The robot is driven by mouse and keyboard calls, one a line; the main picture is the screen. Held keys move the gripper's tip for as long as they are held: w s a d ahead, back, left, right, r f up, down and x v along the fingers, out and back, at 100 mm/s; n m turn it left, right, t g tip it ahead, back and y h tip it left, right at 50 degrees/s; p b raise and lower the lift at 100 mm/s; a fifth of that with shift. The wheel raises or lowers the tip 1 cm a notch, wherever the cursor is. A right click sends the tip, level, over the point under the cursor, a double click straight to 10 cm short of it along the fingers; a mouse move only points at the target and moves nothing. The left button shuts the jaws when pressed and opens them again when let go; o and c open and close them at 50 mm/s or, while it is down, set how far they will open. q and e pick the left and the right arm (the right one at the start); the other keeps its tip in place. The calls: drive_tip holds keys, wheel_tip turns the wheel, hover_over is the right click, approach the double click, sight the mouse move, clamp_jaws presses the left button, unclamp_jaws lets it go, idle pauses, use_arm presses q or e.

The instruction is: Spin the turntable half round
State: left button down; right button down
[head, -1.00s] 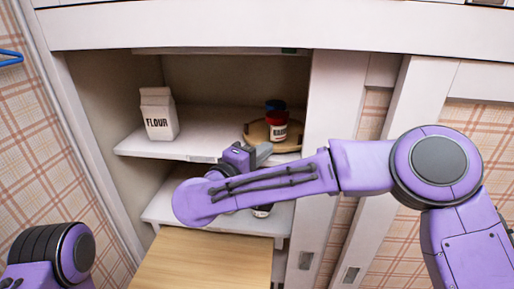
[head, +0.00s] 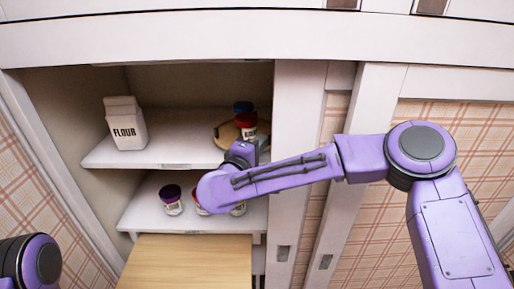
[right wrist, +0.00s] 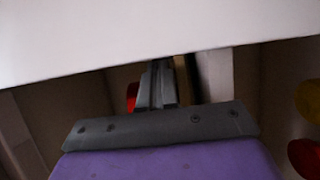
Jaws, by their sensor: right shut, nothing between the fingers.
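The turntable (head: 224,134) is a round tan disc at the right end of the upper cupboard shelf, partly hidden by jars and my right arm. A red-lidded jar with a white label (head: 246,124) stands on it, with a blue-lidded jar (head: 243,107) behind. My right gripper (head: 263,142) is at the turntable's front right, shut and empty; I cannot tell whether it touches the disc. Its closed fingers (right wrist: 158,82) also show in the right wrist view, below a white surface. My left gripper is out of view; only my left arm shows at lower left.
A flour carton (head: 126,122) stands on the left of the upper shelf (head: 150,154). Jars, one purple-lidded (head: 171,199), stand on the lower shelf. A white upright panel (head: 296,170) borders the right side. A wooden surface (head: 185,262) lies below.

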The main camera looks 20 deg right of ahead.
drive_tip(key=shift+d+f+t+y+b, duration=0.3)
drive_tip(key=shift+d+f+b, duration=0.05)
drive_tip(key=shift+f+b, duration=0.1)
drive_tip(key=shift+d+r+n, duration=0.15)
drive_tip(key=shift+d+n, duration=0.05)
drive_tip(key=shift+n, duration=0.1)
drive_tip(key=shift+r+y, duration=0.2)
drive_tip(key=shift+y, duration=0.1)
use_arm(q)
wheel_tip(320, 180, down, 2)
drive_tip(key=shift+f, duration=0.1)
use_arm(e)
drive_tip(key=shift+a+r, duration=0.1)
